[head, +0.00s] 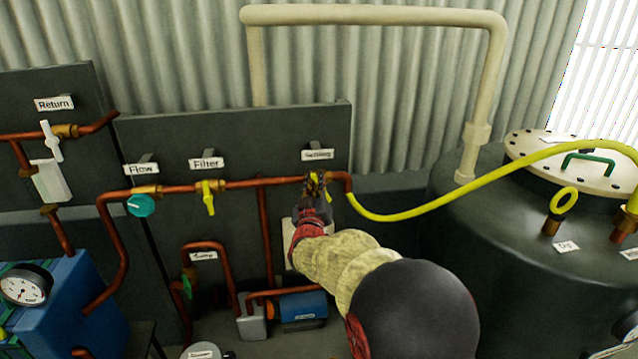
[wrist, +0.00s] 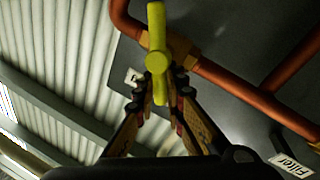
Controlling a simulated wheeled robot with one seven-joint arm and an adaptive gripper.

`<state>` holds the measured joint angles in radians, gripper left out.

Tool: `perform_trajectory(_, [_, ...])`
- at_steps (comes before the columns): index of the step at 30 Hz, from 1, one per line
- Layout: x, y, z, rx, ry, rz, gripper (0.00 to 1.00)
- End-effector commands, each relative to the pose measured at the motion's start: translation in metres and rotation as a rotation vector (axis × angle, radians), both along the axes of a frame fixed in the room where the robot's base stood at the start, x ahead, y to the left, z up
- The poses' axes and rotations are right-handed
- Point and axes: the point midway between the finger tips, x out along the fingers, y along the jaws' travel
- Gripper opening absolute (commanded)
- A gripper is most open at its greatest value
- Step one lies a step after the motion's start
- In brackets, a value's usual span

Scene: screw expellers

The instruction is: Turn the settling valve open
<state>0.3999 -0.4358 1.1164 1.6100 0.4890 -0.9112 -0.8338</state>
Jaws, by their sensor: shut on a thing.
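The settling valve's yellow handle (wrist: 157,40) stands on the copper pipe in the wrist view, with a round hub at its middle. My gripper (wrist: 160,92) is shut on the lower end of this handle, one finger on each side. In the head view my gripper (head: 316,188) is at the pipe just below the "Settling" label (head: 318,154). There it hides most of the valve, and only bits of yellow show between the fingers. I cannot tell the handle's exact angle to the pipe from the head view.
Left along the same pipe are the yellow filter valve (head: 208,197) and the teal flow knob (head: 141,205). A yellow hose (head: 400,216) runs from near my gripper to the dark tank (head: 480,240). A dark panel (head: 240,140) stands close behind the pipes.

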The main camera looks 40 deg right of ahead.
Motion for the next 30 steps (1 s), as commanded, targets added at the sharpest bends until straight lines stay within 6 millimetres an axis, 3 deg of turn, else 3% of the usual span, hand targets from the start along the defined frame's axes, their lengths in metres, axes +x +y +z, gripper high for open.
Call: perform_trajectory(30, [0.008, 0.013, -0.027, -0.782, 0.481, 0.0, 0.0])
